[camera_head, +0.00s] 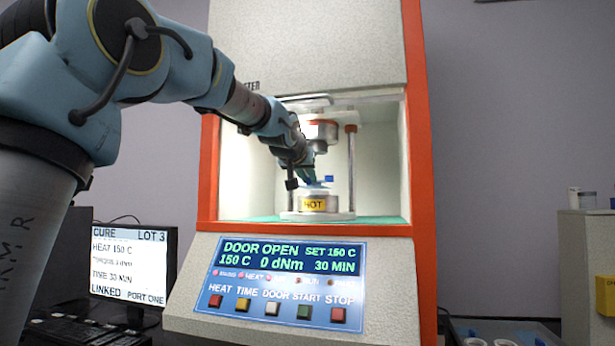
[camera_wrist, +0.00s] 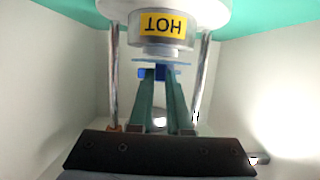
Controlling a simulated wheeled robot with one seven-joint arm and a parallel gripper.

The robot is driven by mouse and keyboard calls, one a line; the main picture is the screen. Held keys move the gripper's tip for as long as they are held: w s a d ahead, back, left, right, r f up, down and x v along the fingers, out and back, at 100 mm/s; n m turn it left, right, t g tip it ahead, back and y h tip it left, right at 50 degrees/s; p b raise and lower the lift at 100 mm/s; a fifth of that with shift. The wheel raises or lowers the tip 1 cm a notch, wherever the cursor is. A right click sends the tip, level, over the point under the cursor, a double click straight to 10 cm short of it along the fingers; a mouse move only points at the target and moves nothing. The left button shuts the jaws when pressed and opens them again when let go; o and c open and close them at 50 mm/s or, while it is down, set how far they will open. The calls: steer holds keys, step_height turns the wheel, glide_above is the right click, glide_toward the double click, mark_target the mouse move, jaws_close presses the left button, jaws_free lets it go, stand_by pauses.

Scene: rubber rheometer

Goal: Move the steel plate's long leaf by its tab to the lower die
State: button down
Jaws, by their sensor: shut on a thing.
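The lower die (camera_head: 320,203), pale and round with a yellow HOT label, stands on the chamber floor; it also shows upside down in the wrist view (camera_wrist: 162,44). A thin blue leaf (camera_wrist: 178,61) lies at the die's top face, touching or just above it; I cannot tell which. Its small blue tab (camera_head: 328,179) shows beside my gripper. My gripper (camera_wrist: 160,72) reaches into the chamber with its green fingers shut on the blue tab; it also shows in the head view (camera_head: 312,179). I cannot make out the steel plate.
The upper die (camera_head: 320,133) hangs above the lower die, close over my gripper. A steel post (camera_head: 351,170) stands to the right. The orange frame (camera_head: 421,150) and chamber walls bound the opening. The control panel (camera_head: 280,280) reads DOOR OPEN. A monitor (camera_head: 130,265) stands at left.

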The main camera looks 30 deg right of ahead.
steer(key=shift+f, duration=0.2)
steer(key=c, duration=0.8)
jaws_free()
steer(key=shift+s+a+r+b, duration=0.15)
steer(key=shift+s+a+b, duration=0.5)
steer(key=shift+s+a, duration=0.75)
steer(key=shift+s+a+r+b, duration=0.15)
steer(key=shift+s+a+b, duration=0.5)
steer(key=shift+s+a, duration=0.8)
steer(key=shift+s+a+r+b, duration=0.15)
steer(key=shift+s+a+b, duration=0.5)
steer(key=shift+s+a, duration=0.75)
steer(key=shift+s+d, duration=0.15)
steer(key=shift+d, duration=0.05)
